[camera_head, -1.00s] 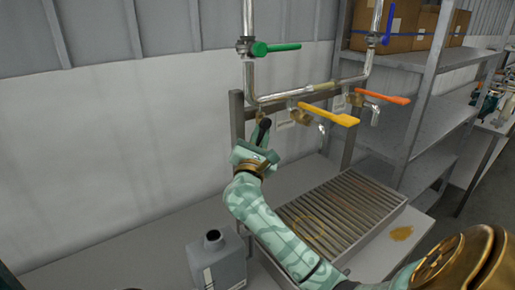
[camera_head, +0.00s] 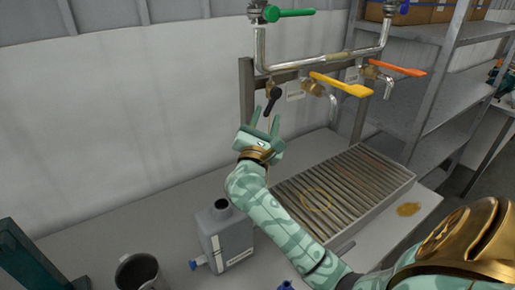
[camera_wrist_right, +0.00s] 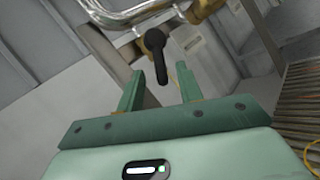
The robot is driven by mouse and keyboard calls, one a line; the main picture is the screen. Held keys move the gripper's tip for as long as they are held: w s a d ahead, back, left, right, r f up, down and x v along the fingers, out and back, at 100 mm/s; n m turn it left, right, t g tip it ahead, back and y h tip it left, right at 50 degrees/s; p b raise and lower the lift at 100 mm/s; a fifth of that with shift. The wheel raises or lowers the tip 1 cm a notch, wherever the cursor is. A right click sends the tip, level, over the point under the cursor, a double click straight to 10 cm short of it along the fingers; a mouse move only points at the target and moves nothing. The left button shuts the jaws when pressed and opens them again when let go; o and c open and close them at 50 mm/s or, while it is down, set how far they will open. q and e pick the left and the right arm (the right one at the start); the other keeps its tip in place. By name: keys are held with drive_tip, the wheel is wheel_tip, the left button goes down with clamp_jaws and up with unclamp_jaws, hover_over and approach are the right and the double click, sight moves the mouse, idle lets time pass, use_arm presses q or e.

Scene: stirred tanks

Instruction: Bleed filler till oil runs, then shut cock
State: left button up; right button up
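A small brass cock with a black lever (camera_head: 272,101) sits at the left end of the pipe manifold (camera_head: 300,66). Its lever hangs down at a slant; it also shows in the right wrist view (camera_wrist_right: 155,55). My right gripper (camera_head: 264,122) is open just below the lever. In the wrist view, the lever tip lies between the two spread fingers (camera_wrist_right: 160,92), with no clear contact. Yellow-handled (camera_head: 342,84) and orange-handled (camera_head: 397,67) taps with spouts sit to the right. No running oil is visible. A dark teal part at the left edge may be my left gripper; its state is unclear.
A slatted drip tray (camera_head: 345,194) lies below the taps, with a yellow ring mark on it. A grey can (camera_head: 226,240) and a dark mug (camera_head: 138,272) stand in front. A green valve handle (camera_head: 290,13) is above.

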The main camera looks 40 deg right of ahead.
drive_tip(key=b+v, duration=0.1)
drive_tip(key=v, duration=1)
drive_tip(key=shift+s+b, duration=0.2)
drive_tip(key=shift+b, duration=0.2)
drive_tip(key=shift+a+f, duration=0.1)
drive_tip(key=shift+c, duration=0.3)
